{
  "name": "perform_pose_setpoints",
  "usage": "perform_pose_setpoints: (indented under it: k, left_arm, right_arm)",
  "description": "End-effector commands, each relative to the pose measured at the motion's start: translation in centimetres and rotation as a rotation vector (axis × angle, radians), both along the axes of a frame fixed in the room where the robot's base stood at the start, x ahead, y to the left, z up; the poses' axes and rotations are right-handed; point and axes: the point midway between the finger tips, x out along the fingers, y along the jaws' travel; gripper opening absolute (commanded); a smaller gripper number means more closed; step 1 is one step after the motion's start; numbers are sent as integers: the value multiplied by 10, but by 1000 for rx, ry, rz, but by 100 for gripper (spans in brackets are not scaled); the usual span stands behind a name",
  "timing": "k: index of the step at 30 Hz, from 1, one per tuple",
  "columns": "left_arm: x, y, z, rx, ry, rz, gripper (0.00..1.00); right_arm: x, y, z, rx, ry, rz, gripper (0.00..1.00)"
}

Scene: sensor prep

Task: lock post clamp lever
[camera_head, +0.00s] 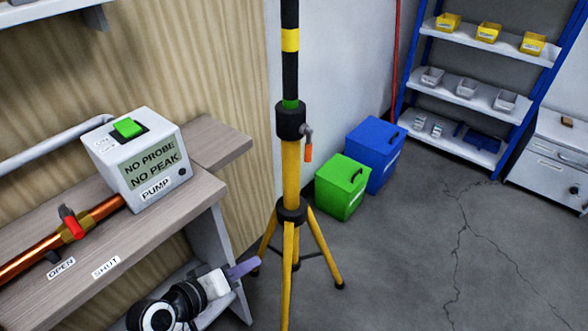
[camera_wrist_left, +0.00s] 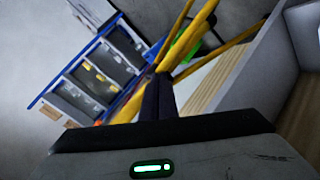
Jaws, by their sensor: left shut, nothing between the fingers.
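The yellow tripod post (camera_head: 291,175) stands upright on the floor in the middle of the head view. Its black clamp collar (camera_head: 291,121) carries a lever with an orange tip (camera_head: 309,151), which hangs down on the right side. A black and yellow pole with a green band rises out of the collar. My left gripper (camera_head: 245,268) is low, left of the post's legs and well below the clamp. It is shut and empty. In the left wrist view its dark fingers (camera_wrist_left: 158,98) are together, with yellow tripod legs (camera_wrist_left: 190,40) beyond. My right gripper is out of view.
A bench (camera_head: 120,240) at the left holds a pump box (camera_head: 139,160) and a copper pipe with a red valve handle (camera_head: 72,226). Green (camera_head: 342,187) and blue (camera_head: 374,152) boxes stand behind the post. A blue-framed shelf (camera_head: 470,90) is at the back right. The right floor is clear.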

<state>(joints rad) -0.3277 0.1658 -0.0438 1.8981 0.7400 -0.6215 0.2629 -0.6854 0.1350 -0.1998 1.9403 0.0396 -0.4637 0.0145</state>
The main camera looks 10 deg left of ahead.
Motion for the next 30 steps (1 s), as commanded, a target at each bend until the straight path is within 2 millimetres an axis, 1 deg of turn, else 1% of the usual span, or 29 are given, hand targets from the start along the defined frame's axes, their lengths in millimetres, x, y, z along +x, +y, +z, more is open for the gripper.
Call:
perform_pose_setpoints:
  k: [1,2,3,5,6,9,12,13,15,18,30]
  left_arm:
    - [22,0,15,-101,-20,16,0]
    - [33,-2,27,-167,-26,22,0]
    - [45,-3,44,-253,-33,27,0]
    - [60,-5,70,-372,-45,23,0]
    - [69,-5,87,-444,-52,17,0]
    - [82,-7,123,-589,-66,-8,0]
    - [88,-8,150,-686,-76,-33,0]
    - [89,-8,156,-707,-77,-39,0]
    - [91,-7,166,-743,-79,-50,0]
    - [92,-7,174,-767,-82,-58,0]
    - [94,-10,175,-770,-81,-59,0]
  right_arm:
    - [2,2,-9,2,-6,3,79]
    - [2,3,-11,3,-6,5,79]
    - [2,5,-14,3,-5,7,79]
    - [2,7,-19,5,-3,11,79]
    - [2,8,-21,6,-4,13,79]
    - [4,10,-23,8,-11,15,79]
    - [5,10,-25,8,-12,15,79]
    - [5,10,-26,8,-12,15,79]
    - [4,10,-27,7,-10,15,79]
    - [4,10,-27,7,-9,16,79]
    - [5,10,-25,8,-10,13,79]
